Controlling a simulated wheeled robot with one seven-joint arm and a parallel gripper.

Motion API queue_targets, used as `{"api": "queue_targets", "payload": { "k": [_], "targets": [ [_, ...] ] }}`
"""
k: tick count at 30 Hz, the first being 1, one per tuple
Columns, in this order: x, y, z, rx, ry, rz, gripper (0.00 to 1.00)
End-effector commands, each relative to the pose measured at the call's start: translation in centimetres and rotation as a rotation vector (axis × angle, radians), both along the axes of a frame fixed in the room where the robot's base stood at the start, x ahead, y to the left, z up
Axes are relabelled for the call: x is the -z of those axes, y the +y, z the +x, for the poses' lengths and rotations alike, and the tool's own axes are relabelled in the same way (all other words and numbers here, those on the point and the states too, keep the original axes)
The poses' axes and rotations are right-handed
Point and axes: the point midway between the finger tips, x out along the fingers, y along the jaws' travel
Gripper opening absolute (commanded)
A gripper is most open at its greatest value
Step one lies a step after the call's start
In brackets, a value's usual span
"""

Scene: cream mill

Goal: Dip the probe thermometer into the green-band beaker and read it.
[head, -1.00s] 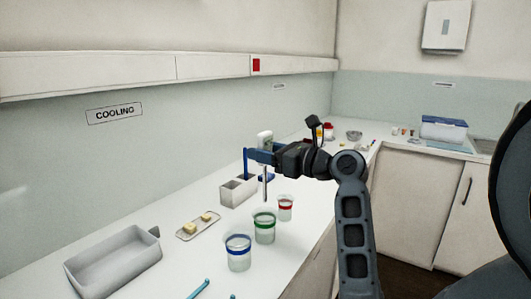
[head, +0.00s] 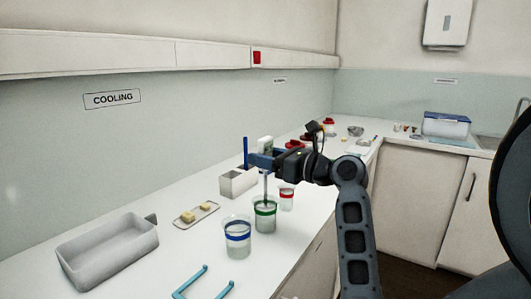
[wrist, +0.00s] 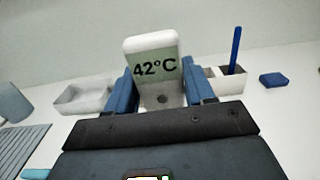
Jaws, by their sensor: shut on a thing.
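My gripper (head: 262,159) is shut on the white head of the probe thermometer (head: 265,143). It holds the thermometer upright, with the thin metal stem pointing down. The green-band beaker (head: 264,224) stands on the counter directly below. The stem reaches down into the beaker's mouth in the head view; how deep the tip sits is hard to tell. In the wrist view the thermometer (wrist: 152,50) sits between the blue fingers (wrist: 160,92), and its display reads 42°C. The beaker is hidden in the wrist view.
The blue-band beaker (head: 237,241) stands close at front left, the red-band beaker (head: 287,202) close behind right. A pale holder (head: 230,186) with a blue stick stands behind. A butter tray (head: 184,221), a grey bin (head: 110,262) and a light-blue handle (head: 182,291) are further left and front.

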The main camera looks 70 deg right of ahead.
Motion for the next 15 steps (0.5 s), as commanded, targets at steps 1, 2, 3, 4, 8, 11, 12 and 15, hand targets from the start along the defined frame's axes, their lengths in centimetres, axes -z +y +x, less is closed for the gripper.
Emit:
{"api": "queue_targets", "payload": {
  "k": [1,2,3,4,8,11,12,15],
  "targets": [
    [0.5,0.0,0.0,0.0,0.001,0.001,0.16],
    [0.7,0.0,0.0,0.0,0.001,0.001,0.16],
    [1.0,0.0,0.0,0.0,0.001,0.002,0.16],
    [1.3,0.0,0.0,0.0,0.001,0.002,0.16],
    [2.2,0.0,0.0,0.0,0.001,0.001,0.16],
    [2.9,0.0,0.0,0.0,0.0,0.002,0.16],
    [3.2,0.0,0.0,0.0,0.0,0.002,0.16],
    [3.9,0.0,0.0,0.001,0.001,0.001,0.16]
  ]
}}
